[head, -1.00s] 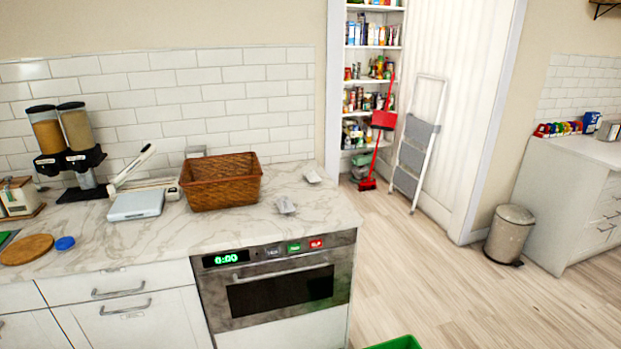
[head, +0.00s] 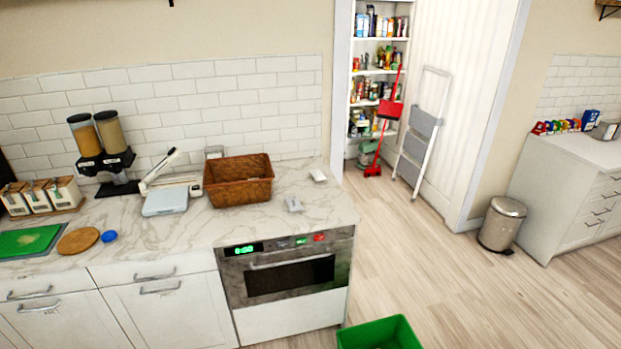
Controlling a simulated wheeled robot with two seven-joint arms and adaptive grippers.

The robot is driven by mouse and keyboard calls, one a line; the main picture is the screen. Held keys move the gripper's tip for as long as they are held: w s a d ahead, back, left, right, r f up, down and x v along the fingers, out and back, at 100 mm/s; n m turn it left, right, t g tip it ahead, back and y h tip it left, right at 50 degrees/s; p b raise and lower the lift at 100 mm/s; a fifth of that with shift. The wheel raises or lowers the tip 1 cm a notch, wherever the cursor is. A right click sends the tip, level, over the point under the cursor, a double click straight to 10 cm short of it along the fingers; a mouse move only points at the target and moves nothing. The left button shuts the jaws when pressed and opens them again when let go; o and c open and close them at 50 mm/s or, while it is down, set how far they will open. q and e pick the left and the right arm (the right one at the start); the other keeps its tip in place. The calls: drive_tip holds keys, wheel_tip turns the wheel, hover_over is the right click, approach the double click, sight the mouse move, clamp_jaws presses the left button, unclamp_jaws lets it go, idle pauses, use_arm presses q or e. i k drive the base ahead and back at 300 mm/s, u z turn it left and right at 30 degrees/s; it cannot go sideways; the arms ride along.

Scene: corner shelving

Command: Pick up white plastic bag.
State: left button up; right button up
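Two small whitish objects lie on the marble counter to the right of the wicker basket. One (head: 294,204) is near the counter's front, above the oven, and the other (head: 318,175) is further back near the right end. Either may be a white plastic bag, but they are too small to tell. Neither of my grippers is in view.
The wicker basket (head: 238,182), a scale (head: 165,201) and cereal dispensers (head: 97,140) stand on the marble counter (head: 185,235). A trash can (head: 502,224) stands right. Floor between is clear.

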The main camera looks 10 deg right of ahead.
sight(317, 176)
drive_tip(key=u, duration=0.75)
drive_tip(key=i, duration=1.4)
drive_tip(key=z, duration=0.8)
drive_tip(key=i, duration=0.6)
drive_tip(key=z, duration=0.6)
